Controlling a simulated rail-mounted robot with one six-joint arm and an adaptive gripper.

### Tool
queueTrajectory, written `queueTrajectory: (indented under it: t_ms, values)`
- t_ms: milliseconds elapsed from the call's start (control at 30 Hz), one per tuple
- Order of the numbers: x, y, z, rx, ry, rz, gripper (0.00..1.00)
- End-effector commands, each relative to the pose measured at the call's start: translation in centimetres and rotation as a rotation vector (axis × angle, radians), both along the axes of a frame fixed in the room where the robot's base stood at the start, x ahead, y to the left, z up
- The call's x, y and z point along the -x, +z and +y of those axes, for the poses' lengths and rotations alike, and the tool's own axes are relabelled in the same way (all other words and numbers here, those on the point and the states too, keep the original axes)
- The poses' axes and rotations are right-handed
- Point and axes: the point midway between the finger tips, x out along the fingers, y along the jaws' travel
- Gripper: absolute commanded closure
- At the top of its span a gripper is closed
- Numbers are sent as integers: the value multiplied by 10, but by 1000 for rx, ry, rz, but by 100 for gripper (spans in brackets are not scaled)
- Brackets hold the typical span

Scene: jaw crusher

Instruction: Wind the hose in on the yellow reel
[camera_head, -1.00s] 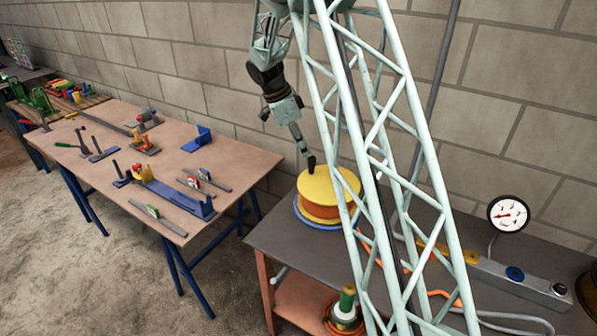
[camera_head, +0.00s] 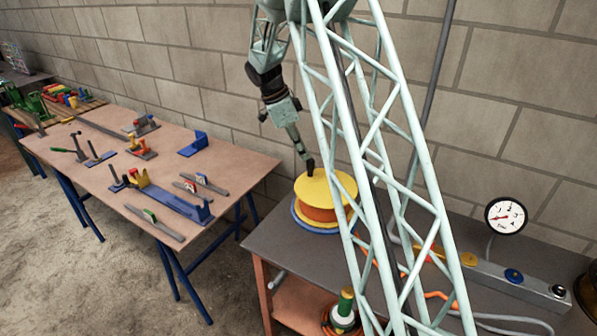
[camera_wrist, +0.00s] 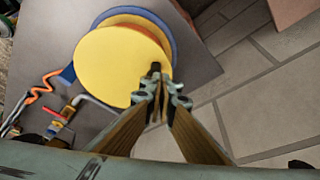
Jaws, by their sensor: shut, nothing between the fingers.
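The yellow reel (camera_head: 322,186) stands on the grey bench, with a round yellow top plate, an orange drum (camera_head: 319,213) and a blue base (camera_head: 312,228). In the wrist view the yellow plate (camera_wrist: 105,65) fills the upper left, and the blue rim (camera_wrist: 143,15) shows behind it. My gripper (camera_head: 308,160) points down at the plate's far left edge. In the wrist view my gripper (camera_wrist: 163,92) has its fingertips close together beside a small dark upright knob (camera_wrist: 155,68) near the plate's edge. Whether they touch it is unclear. An orange hose (camera_head: 440,294) lies on the bench.
A grey bar with knobs (camera_head: 512,275) and a round gauge (camera_head: 506,216) stand at the bench's right. A green-and-white fitting (camera_head: 345,302) stands below on the lower shelf. A wooden table (camera_head: 140,175) with tools is at left. The block wall is close behind the reel.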

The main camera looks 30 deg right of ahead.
Motion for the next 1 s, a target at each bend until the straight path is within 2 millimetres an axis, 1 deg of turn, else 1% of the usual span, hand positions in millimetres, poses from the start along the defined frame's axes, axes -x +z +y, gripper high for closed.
queueTrajectory:
  t_ms: [267, 367, 567, 700, 1000]
  values:
    - [0, -1, 7, 0, 0, 0, 100]
    - [-1, -2, 14, 0, 0, 0, 100]
    - [-2, -2, 33, -1, -1, -1, 100]
    - [-4, 22, 41, 0, -2, -3, 100]
    - [-8, 63, 56, 0, -3, -3, 100]
